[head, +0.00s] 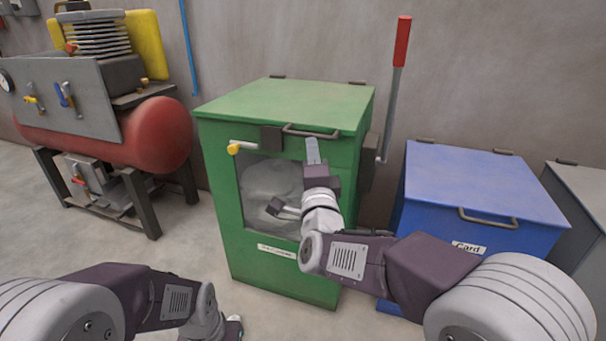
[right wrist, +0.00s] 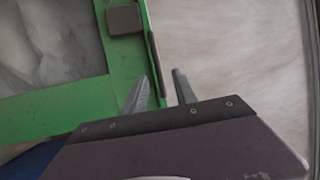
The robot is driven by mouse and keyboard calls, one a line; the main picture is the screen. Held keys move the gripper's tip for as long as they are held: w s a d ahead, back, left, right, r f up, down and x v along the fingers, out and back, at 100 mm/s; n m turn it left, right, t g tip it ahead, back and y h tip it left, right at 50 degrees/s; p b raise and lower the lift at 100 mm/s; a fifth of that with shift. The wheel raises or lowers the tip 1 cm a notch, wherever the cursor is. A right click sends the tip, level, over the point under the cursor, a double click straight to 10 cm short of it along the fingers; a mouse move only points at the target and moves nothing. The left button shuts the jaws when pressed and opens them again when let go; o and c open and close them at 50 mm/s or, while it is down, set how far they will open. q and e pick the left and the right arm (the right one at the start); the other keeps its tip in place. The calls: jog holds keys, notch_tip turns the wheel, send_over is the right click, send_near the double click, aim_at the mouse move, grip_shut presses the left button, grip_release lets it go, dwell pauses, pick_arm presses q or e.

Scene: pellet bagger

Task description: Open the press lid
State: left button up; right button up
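The green press (head: 230,235) stands in the middle of the head view with its lid (head: 290,103) lying flat and closed. A grey bar handle (head: 311,132) sits at the lid's front edge; it shows edge-on in the right wrist view (right wrist: 155,60). A latch with a yellow knob (head: 233,149) points left from a dark block (head: 271,139). My right gripper (head: 311,145) is just below the handle. In the right wrist view its fingers (right wrist: 161,75) are apart, with the handle's lower end between them in the picture; contact cannot be told.
A lever with a red grip (head: 402,42) rises at the press's right side. A blue bin (head: 480,185) stands to the right, with a grey bin (head: 585,190) beyond. A red compressor tank (head: 155,135) is at left. The wall is close behind.

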aim_at(307, 135)
jog(key=w+p, duration=0.2)
jog(key=w, duration=0.1)
jog(key=shift+a+r+p, duration=0.2)
jog(key=shift+a+p, duration=0.1)
jog(key=shift+a, duration=0.05)
jog(key=w, duration=0.3)
jog(key=w+b, duration=0.1)
jog(key=w, duration=0.1)
jog(key=shift+w+a+r, duration=0.2)
jog(key=shift+w+r, duration=0.1)
jog(key=shift+w, duration=0.05)
pick_arm(q)
jog(key=shift+r, duration=0.3)
pick_arm(e)
grip_shut()
dwell(0.5)
pick_arm(q)
jog(key=shift+r, duration=0.1)
